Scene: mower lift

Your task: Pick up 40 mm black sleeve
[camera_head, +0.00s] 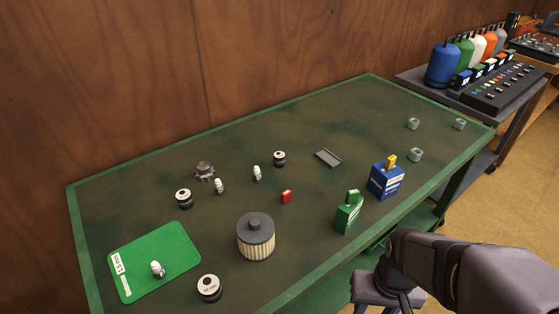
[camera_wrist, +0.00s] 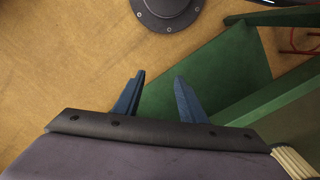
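Three black sleeves with pale tops stand on the green bench in the head view. One is at the front left (camera_head: 209,288), one at the left (camera_head: 184,199) and one at the middle back (camera_head: 280,159). The front one carries a printed label, but the print is too small to tell which is 40 mm. My gripper (camera_wrist: 160,90) is open and empty in the wrist view, with its two blue fingers apart. It is away from the sleeves, over the floor and green frame. In the head view my arm is at the lower right and the fingers are hidden.
A ribbed filter (camera_head: 256,239), a green box (camera_head: 348,214), a blue box (camera_head: 386,179) and a red piece (camera_head: 286,197) stand on the bench (camera_head: 330,120). A green mat (camera_head: 180,245) holds a small white-topped part (camera_head: 157,269). A gear (camera_head: 205,171) lies behind.

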